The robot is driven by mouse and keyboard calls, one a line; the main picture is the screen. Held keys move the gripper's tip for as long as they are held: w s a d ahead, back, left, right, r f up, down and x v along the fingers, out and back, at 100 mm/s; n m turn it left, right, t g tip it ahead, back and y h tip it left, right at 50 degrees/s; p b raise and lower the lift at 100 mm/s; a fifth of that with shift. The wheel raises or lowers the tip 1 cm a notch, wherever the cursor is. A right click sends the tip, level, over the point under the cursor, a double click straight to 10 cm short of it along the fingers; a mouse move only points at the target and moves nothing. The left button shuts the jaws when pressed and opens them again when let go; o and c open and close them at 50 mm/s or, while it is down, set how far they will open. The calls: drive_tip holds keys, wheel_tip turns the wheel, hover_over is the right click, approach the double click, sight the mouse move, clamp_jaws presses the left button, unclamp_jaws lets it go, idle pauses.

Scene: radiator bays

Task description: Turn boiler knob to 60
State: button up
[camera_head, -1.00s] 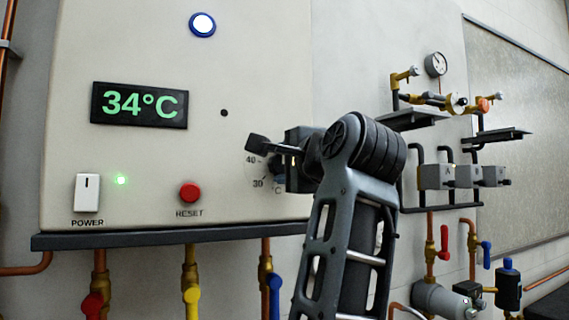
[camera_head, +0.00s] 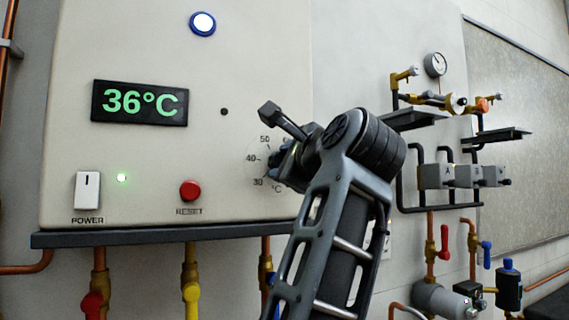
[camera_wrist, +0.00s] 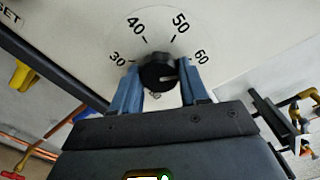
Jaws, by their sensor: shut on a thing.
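The boiler knob (camera_wrist: 158,73) is black and round, set in a dial on the pale boiler front. In the wrist view the dial shows marks 30, 40, 50 and 60. A light pointer line on the knob points right, just below the 60 mark as seen there. My gripper (camera_wrist: 161,82) has its two blue fingers shut on the knob, one on each side. In the head view my gripper (camera_head: 283,160) is at the dial, and my wrist hides most of the knob. The boiler display (camera_head: 140,103) reads 36°C in green.
A power switch (camera_head: 87,190) with a lit green lamp and a red reset button (camera_head: 190,190) lie left of the dial. Pipes with coloured valve handles run below the boiler's dark bottom ledge (camera_head: 150,236). A gauge (camera_head: 435,64) and shelves are at the right.

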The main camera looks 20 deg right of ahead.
drive_tip(key=shift+d+f, duration=0.1)
drive_tip(key=shift+f, duration=0.05)
drive_tip(key=o, duration=1.1)
drive_tip(key=shift+c, duration=0.2)
drive_tip(key=shift+s, duration=0.1)
drive_tip(key=s+b, duration=0.2)
drive_tip(key=s, duration=0.5)
drive_tip(key=shift+s, duration=0.3)
